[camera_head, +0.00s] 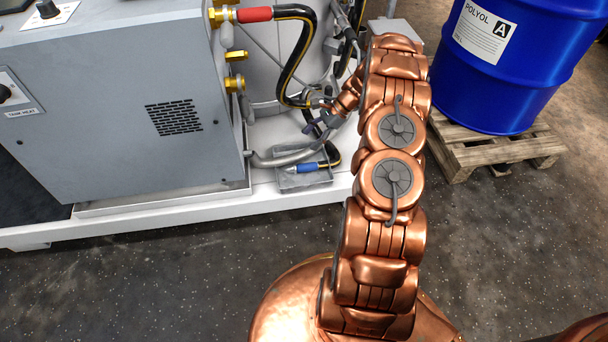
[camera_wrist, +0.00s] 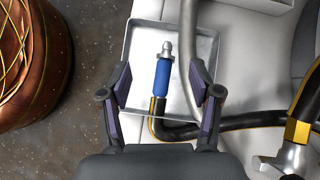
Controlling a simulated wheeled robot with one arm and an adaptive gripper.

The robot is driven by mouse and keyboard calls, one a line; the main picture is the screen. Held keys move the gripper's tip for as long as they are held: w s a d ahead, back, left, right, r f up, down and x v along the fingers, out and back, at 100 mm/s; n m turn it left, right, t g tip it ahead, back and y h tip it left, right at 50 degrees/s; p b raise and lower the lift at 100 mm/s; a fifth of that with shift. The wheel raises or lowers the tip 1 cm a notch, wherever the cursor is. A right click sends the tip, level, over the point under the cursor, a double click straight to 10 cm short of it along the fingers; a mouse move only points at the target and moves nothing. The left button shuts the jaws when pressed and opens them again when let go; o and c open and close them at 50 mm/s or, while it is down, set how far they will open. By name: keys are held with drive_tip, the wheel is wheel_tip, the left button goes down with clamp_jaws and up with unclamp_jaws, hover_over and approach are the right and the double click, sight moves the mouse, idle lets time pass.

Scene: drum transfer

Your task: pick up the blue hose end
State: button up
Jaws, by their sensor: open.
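The blue hose end (camera_head: 306,168) lies in a shallow grey tray (camera_head: 290,181) at the foot of the machine. In the wrist view the blue hose end (camera_wrist: 161,80) has a metal tip pointing up the picture and a black hose with a yellow stripe curving away to the right. My gripper (camera_wrist: 160,86) is open, with one finger on each side of the blue sleeve in this view and a gap on both sides. The height between them is hard to tell. In the head view my gripper is small and partly hidden by hoses and my wrist.
A grey pipe (camera_wrist: 188,60) runs close beside the hose end, near the right finger. A grey machine (camera_head: 120,120) stands at the left, with a red-sleeved hose (camera_head: 254,14) on its side. A blue drum (camera_head: 515,70) stands on a wooden pallet (camera_head: 490,152) at the right.

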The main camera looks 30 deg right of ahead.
sight(309, 164)
drive_tip(key=d+f+m+b, duration=0.1)
drive_tip(key=f, duration=0.2)
drive_tip(key=d+f, duration=0.2)
drive_tip(key=f, duration=0.1)
drive_tip(key=d+f+m+t+b, duration=0.1)
drive_tip(key=f, duration=0.3)
drive_tip(key=shift+s+d+m+b, duration=0.1)
drive_tip(key=shift+d+m+b, duration=0.05)
drive_tip(key=shift+m+b, duration=0.2)
drive_tip(key=shift+s+b+x, duration=0.2)
drive_tip(key=shift+b+x, duration=0.6)
drive_tip(key=shift+x, duration=1.15)
drive_tip(key=shift+s+b+x, duration=0.15)
drive_tip(key=shift+b+x, duration=0.65)
drive_tip(key=shift+x, duration=1.15)
clamp_jaws()
